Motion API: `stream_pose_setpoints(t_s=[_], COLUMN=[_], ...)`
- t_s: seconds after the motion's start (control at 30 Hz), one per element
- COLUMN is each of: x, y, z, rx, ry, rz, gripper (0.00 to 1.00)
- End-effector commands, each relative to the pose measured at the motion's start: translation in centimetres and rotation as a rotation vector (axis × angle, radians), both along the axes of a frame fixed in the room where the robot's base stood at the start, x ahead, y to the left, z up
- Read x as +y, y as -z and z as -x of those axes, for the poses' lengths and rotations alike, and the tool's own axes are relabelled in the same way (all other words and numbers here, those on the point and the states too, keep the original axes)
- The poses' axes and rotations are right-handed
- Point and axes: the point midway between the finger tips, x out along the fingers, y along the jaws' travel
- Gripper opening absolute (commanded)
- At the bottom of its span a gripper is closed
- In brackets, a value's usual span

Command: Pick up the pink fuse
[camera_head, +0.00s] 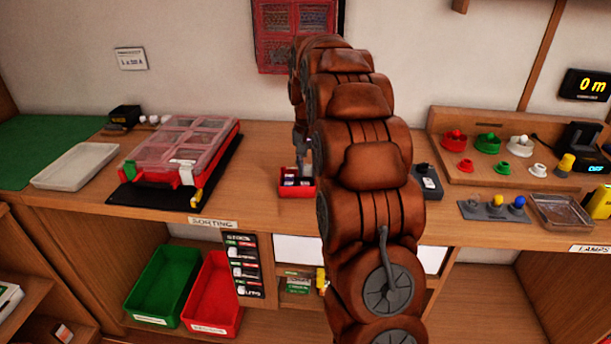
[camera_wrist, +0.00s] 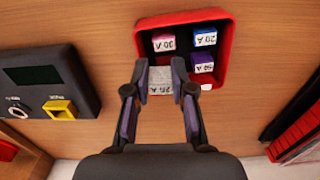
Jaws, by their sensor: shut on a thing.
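A small red tray (camera_wrist: 224,55) lies below my gripper in the wrist view; in the head view the tray (camera_head: 297,194) is on the bench beside my arm. In it are a pink fuse (camera_wrist: 163,43), a blue fuse (camera_wrist: 205,39) and a purple fuse (camera_wrist: 202,63). My gripper (camera_wrist: 160,72) is shut on a pale grey-white fuse (camera_wrist: 160,83) at the tray's near left corner. The pink fuse is just beyond the fingertips, not between them. Whether the held fuse touches the tray cannot be told. My arm hides part of the bench in the head view.
A dark device with a yellow button (camera_wrist: 61,109) stands left of the tray in the wrist view. A clear-lidded red case (camera_head: 180,150) sits left on the bench in the head view. Lamp holders (camera_head: 488,143) stand at right. Bench around the tray is mostly bare.

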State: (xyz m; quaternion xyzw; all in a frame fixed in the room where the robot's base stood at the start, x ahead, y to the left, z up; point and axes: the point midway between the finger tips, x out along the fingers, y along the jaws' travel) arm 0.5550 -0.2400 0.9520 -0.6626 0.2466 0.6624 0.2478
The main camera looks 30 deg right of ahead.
Motion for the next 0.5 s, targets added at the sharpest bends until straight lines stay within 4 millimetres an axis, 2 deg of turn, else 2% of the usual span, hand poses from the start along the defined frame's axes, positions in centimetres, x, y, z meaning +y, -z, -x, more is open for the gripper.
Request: stream_pose_setpoints(t_s=[0.33,0.5], x=[0.1,0.1], y=[0.1,1.4], z=[-1.0,-0.9], rx=[-0.001,-0.001], ry=[-0.001,-0.001], rz=[0.001,0.001], gripper=[0.07,0.07])
